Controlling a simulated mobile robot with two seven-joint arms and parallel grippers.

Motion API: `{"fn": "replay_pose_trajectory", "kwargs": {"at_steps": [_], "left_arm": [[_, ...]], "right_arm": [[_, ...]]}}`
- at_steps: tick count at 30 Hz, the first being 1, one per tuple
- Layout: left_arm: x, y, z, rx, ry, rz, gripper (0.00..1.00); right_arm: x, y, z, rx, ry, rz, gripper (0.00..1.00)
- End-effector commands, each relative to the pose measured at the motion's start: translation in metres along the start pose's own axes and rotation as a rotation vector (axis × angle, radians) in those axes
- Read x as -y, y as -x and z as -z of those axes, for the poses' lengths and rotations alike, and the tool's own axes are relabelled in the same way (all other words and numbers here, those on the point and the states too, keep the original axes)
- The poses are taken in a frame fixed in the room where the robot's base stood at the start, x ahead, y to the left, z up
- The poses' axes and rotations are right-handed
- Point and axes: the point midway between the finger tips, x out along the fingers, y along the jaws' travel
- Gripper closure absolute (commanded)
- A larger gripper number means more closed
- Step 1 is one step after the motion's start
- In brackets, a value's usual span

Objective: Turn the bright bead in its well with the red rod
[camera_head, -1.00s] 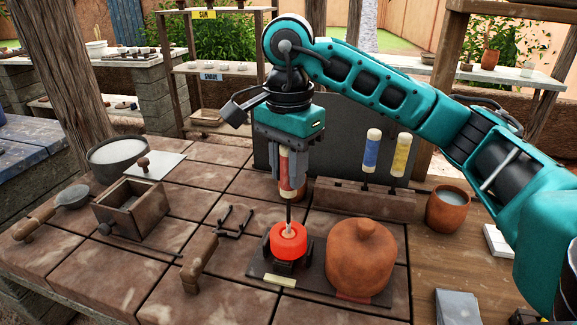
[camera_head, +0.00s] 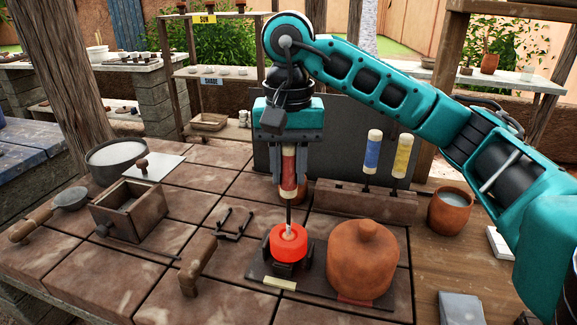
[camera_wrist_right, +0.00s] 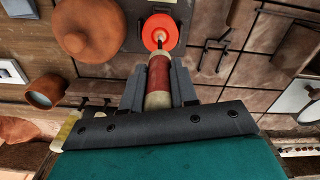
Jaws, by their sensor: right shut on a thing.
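The bright bead (camera_head: 289,240) is a glowing orange-red ring sitting in a dark well (camera_head: 290,266) on a dark plate. The red rod (camera_head: 288,172) has a red grip with pale ends and a thin dark shaft pointing down. My right gripper (camera_head: 288,180) is shut on its grip and holds it upright above the bead. The shaft's tip meets the bead's pale centre; how deep it goes is hidden. In the right wrist view the rod (camera_wrist_right: 159,77) lies between the two fingers, its tip at the bead (camera_wrist_right: 160,31). My left gripper is not in view.
A clay dome with a knob (camera_head: 362,260) stands close right of the well. Blue (camera_head: 372,150) and yellow (camera_head: 402,155) rods stand in a wooden rack (camera_head: 365,200) behind. A wooden-handled tool (camera_head: 198,265) lies left. A clay cup (camera_head: 449,210) stands right.

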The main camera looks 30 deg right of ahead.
Motion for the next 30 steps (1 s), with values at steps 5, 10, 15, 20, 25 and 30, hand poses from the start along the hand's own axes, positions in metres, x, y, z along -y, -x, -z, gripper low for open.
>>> {"fn": "replay_pose_trajectory", "kwargs": {"at_steps": [5,10,15,20,25,30], "left_arm": [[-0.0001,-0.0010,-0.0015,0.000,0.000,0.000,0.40],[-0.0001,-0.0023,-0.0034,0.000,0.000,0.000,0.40],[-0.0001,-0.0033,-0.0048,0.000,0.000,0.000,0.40],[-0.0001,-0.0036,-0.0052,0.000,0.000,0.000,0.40],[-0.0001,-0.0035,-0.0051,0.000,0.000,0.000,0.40],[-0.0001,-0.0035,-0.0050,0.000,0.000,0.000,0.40]], "right_arm": [[-0.0001,-0.0002,0.0001,-0.001,0.108,0.000,1.00],[-0.0001,-0.0004,0.0002,-0.001,0.340,0.000,1.00],[-0.0001,-0.0004,0.0000,0.000,0.563,0.000,1.00],[-0.0001,0.0000,0.0000,0.000,0.686,0.000,1.00],[-0.0001,0.0002,0.0000,0.000,0.701,0.000,1.00],[-0.0001,0.0002,0.0002,0.000,0.699,0.000,1.00]]}}
